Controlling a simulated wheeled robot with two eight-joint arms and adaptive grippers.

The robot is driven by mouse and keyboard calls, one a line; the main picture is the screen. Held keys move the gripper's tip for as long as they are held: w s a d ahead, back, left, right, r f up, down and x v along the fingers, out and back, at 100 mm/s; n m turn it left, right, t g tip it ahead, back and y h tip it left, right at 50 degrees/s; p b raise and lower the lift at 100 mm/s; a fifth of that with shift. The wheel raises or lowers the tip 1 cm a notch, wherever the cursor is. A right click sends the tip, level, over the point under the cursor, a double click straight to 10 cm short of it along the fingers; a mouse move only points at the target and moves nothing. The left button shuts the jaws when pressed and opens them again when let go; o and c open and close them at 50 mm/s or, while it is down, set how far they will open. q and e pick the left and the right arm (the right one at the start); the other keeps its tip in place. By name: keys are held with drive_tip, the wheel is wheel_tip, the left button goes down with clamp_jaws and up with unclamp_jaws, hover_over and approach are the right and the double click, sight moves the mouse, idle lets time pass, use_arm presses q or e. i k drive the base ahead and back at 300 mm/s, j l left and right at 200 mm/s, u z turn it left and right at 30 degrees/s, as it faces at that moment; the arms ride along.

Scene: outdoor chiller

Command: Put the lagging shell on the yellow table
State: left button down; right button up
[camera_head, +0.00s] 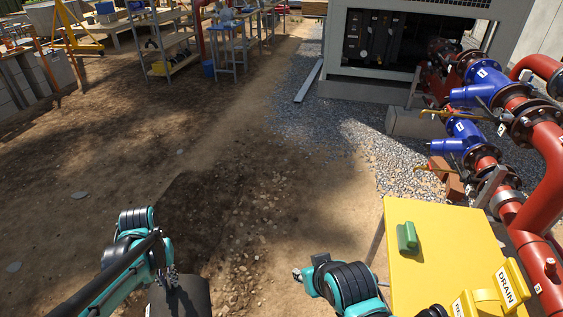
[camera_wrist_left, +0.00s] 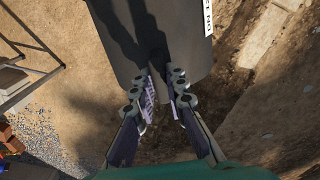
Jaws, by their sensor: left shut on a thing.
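The lagging shell (camera_head: 183,299) is a dark grey curved sheet, low at the left of the head view. It also fills the top of the left wrist view (camera_wrist_left: 185,50), with a white lettered label at its edge. My left gripper (camera_head: 168,275) is shut on the shell's near edge, one finger on each side in the left wrist view (camera_wrist_left: 160,92). The yellow table (camera_head: 450,245) stands at the lower right, apart from the shell. My right arm shows at the bottom, left of the table; its gripper (camera_head: 300,274) is too small to read.
A green block (camera_head: 407,238) lies on the table's far left part. Yellow DRAIN-labelled pieces (camera_head: 507,286) occupy its near right. Red pipes with blue valves (camera_head: 470,140) run along the right. Bare ground lies between the shell and the table; shelves (camera_head: 168,45) stand far back.

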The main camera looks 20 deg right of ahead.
sight(459, 236)
drive_tip(key=i+z, duration=0.4)
drive_tip(key=i+j+z, duration=0.1)
drive_tip(key=i+z, duration=0.25)
drive_tip(key=i+j+z, duration=0.15)
drive_tip(key=z, duration=0.25)
drive_tip(key=i+j+z, duration=0.6)
drive_tip(key=z, duration=0.25)
drive_tip(key=i+j+z, duration=0.25)
drive_tip(key=z, duration=0.2)
drive_tip(key=i+j+z, duration=0.15)
drive_tip(key=j+z, duration=0.35)
drive_tip(key=i+j+z, duration=0.1)
drive_tip(key=j+z, duration=0.35)
drive_tip(key=l, duration=0.1)
